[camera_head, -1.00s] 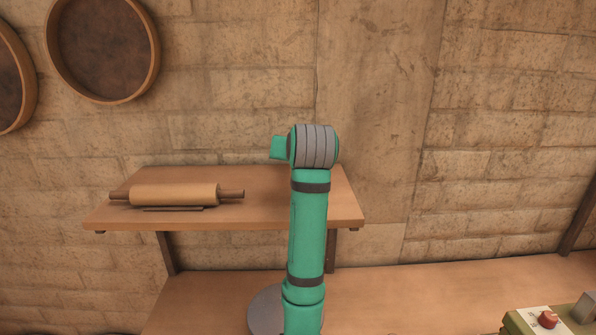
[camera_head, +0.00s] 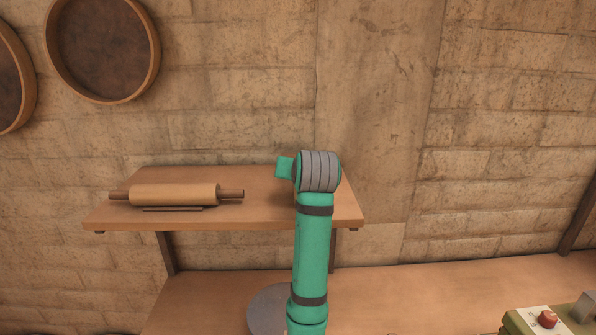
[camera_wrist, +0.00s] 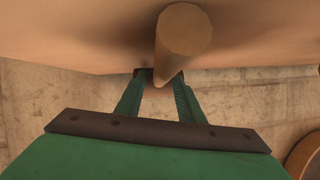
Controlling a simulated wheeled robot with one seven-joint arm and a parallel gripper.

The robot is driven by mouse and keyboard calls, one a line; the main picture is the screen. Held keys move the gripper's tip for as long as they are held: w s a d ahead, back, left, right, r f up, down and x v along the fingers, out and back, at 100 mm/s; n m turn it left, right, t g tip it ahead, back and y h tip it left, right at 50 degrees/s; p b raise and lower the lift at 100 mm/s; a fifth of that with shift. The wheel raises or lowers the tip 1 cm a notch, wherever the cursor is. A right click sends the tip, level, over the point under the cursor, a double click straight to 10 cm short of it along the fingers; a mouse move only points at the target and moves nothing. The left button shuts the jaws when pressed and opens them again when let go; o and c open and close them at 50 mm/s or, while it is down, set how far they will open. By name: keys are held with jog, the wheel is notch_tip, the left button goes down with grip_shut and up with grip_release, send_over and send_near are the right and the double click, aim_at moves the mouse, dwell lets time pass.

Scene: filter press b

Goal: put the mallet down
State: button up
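In the wrist view, a pale wooden rod, seemingly the mallet's handle (camera_wrist: 185,32), has its round end towards the camera and runs back to my fingertips. My gripper (camera_wrist: 160,82) has its two green fingers on either side of the rod and looks shut on it. The mallet's head is not visible. In the head view my arm hides the gripper and mallet, near the right part of the wooden shelf (camera_head: 130,217). The wrist view seems upside down, with the wooden surface close at the top; I cannot tell whether the mallet touches it.
A rolling pin (camera_head: 175,194) lies on the left part of the shelf. A workbench (camera_head: 420,300) runs below, with a green box (camera_head: 520,322) carrying a red knob (camera_head: 547,319) at right. Round sieves (camera_head: 150,80) hang on the wall. The shelf's middle looks clear.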

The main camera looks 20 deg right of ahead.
jog(key=shift+r, duration=0.15)
jog(key=shift+s+r, duration=0.15)
jog(key=shift+s, duration=0.1)
jog(key=v, duration=1.1)
jog(key=shift+s+a, duration=0.1)
jog(key=shift+s, duration=0.15)
